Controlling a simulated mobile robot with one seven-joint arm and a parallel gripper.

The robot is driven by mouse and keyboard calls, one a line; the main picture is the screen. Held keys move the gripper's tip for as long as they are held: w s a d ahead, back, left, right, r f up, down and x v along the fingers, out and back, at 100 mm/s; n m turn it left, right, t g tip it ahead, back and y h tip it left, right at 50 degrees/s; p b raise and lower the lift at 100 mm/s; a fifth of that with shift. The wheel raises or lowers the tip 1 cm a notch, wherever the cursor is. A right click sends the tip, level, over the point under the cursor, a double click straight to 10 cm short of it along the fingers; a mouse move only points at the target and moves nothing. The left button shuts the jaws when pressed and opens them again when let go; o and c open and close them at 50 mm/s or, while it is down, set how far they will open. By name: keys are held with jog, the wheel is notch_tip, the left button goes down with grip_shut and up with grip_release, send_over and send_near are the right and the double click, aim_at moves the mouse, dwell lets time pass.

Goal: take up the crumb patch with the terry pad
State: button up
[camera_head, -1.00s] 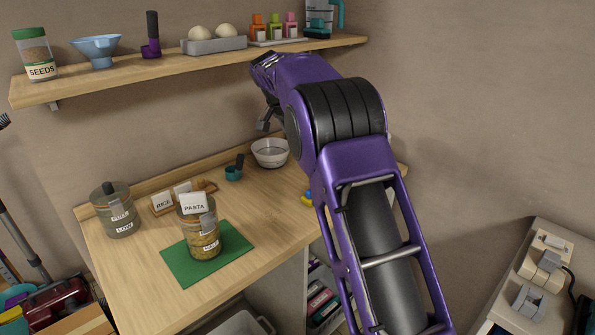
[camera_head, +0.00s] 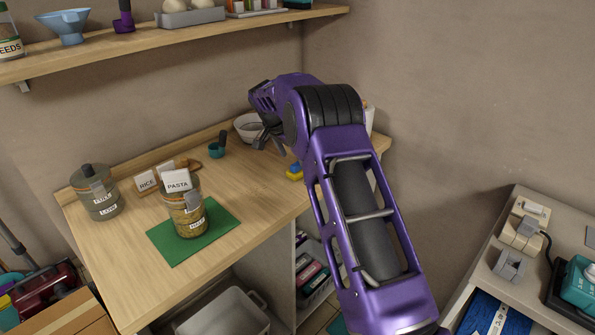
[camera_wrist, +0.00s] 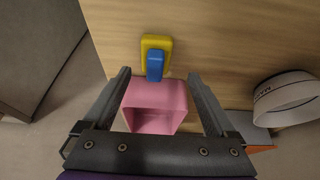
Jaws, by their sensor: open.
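A yellow pad with a blue grip on top (camera_head: 295,172), seemingly the terry pad, lies on the wooden counter near its front edge, left of my arm. In the wrist view the pad (camera_wrist: 155,57) lies just beyond my fingertips, roughly centred between them. My gripper (camera_wrist: 159,77) is open and empty, above the counter. In the head view my gripper (camera_head: 266,138) shows partly, in front of the white bowl. I cannot make out the crumb patch in either view.
A pink open box (camera_wrist: 155,107) shows between my fingers, below them. The white bowl (camera_wrist: 285,98) is at right in the wrist view. A pasta jar (camera_head: 186,212) stands on a green mat (camera_head: 222,222). A shelf (camera_head: 215,35) runs above the counter (camera_head: 110,245).

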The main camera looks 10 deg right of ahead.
aim_at(297, 163)
jog(key=x, duration=0.5)
jog(key=shift+s+d, duration=0.15)
jog(key=shift+s, duration=0.2)
jog(key=c, duration=1.4)
jog(key=shift+c, duration=0.2)
notch_tip(297, 163, up, 10)
jog(key=o, duration=0.7)
jog(key=c, duration=0.5)
jog(key=shift+c, duration=0.2)
